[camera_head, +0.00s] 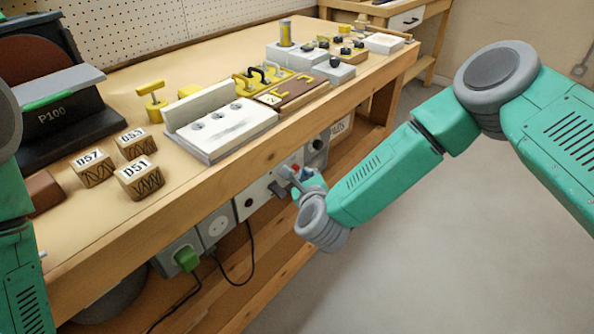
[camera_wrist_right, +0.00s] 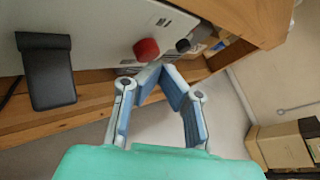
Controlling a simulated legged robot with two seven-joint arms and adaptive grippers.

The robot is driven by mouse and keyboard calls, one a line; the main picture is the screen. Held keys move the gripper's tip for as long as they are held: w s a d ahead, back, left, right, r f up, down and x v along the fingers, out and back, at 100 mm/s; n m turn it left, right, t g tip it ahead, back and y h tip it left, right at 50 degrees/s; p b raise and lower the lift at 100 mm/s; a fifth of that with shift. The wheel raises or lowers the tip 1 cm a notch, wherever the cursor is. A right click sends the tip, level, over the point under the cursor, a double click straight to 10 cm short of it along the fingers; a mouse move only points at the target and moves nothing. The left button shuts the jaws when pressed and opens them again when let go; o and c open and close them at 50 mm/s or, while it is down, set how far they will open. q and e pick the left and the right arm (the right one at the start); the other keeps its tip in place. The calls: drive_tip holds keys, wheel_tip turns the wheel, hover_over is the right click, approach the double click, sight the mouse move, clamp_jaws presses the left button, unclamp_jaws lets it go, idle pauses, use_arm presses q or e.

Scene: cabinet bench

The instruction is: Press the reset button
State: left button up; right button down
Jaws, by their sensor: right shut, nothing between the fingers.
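A red round button (camera_wrist_right: 146,49) stands out from the white panel on the bench's front in the right wrist view. In the head view only a small bit of red (camera_head: 295,168) shows beside my right gripper (camera_head: 288,174). I cannot read a reset label. My right gripper (camera_wrist_right: 162,69) is shut and empty, its blue-grey fingertips meeting just below and right of the button in the wrist picture. A gap seems to show between fingertips and button, but I cannot be sure of contact. My left arm is at the left edge; its gripper is out of view.
A black switch lever (camera_wrist_right: 47,72) and a dark knob (camera_wrist_right: 183,45) flank the button. The knob also shows in the head view (camera_head: 318,145). A green plug (camera_head: 187,258) with hanging cables is lower left. The wooden bench edge (camera_wrist_right: 262,22) overhangs.

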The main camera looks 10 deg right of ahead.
drive_tip(key=shift+w+a+b, duration=0.3)
drive_tip(key=shift+w+a, duration=0.05)
drive_tip(key=shift+w, duration=0.15)
idle(0.9)
drive_tip(key=shift+s, duration=0.1)
drive_tip(key=shift+s+d+p, duration=0.4)
drive_tip(key=shift+s+d, duration=0.2)
drive_tip(key=shift+s, duration=0.15)
drive_tip(key=s+d+p, duration=0.1)
drive_tip(key=s, duration=0.1)
drive_tip(key=s+d, duration=0.2)
drive_tip(key=shift+p, duration=0.35)
idle(0.8)
